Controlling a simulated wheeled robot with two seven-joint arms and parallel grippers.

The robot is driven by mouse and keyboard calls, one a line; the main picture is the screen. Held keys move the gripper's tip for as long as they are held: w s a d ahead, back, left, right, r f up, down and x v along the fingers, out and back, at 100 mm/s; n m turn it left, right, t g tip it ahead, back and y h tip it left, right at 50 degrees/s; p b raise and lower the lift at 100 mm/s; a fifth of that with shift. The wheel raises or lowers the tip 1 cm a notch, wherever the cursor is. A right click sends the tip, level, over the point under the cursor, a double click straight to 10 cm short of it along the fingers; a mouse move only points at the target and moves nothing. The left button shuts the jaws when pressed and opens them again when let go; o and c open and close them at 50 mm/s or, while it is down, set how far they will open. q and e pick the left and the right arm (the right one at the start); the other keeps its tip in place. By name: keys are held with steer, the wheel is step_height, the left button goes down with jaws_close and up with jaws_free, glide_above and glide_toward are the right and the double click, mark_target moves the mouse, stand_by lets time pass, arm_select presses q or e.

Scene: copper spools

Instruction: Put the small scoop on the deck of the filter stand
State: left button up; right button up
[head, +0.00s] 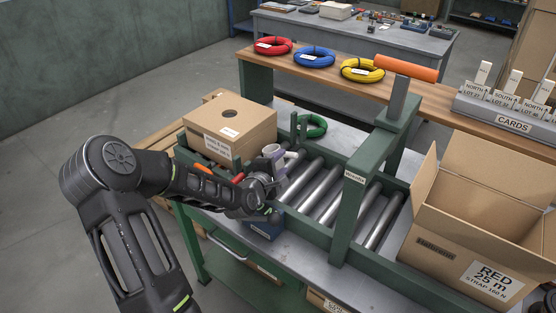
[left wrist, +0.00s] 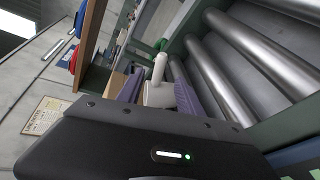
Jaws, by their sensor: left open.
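My left gripper (head: 279,160) reaches in from the left over the left end of the roller conveyor. In the left wrist view its two purple fingers (left wrist: 158,97) stand apart. A small white piece with an upright stem (left wrist: 158,68) shows between them. It may be the small scoop, but its shape is partly hidden by my gripper, and I cannot tell whether the fingers touch it. In the head view a pale piece (head: 292,155) shows beside the fingertips. I cannot make out a filter stand or its deck for certain. My right gripper is not in view.
A closed carton (head: 233,128) stands left of the rollers (head: 325,190). A green post (head: 358,190) rises over the conveyor. An open carton (head: 440,247) stands at the right. A shelf (head: 430,97) behind carries red, blue and yellow coils and a card rack (head: 512,112).

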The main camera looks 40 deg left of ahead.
mark_target(288, 156)
arm_select(q)
steer(key=p+x, duration=0.1)
steer(key=x, duration=0.3)
steer(key=shift+w+a, duration=0.1)
steer(key=shift+w, duration=0.25)
steer(key=shift+c, duration=0.3)
jaws_close()
stand_by(0.4)
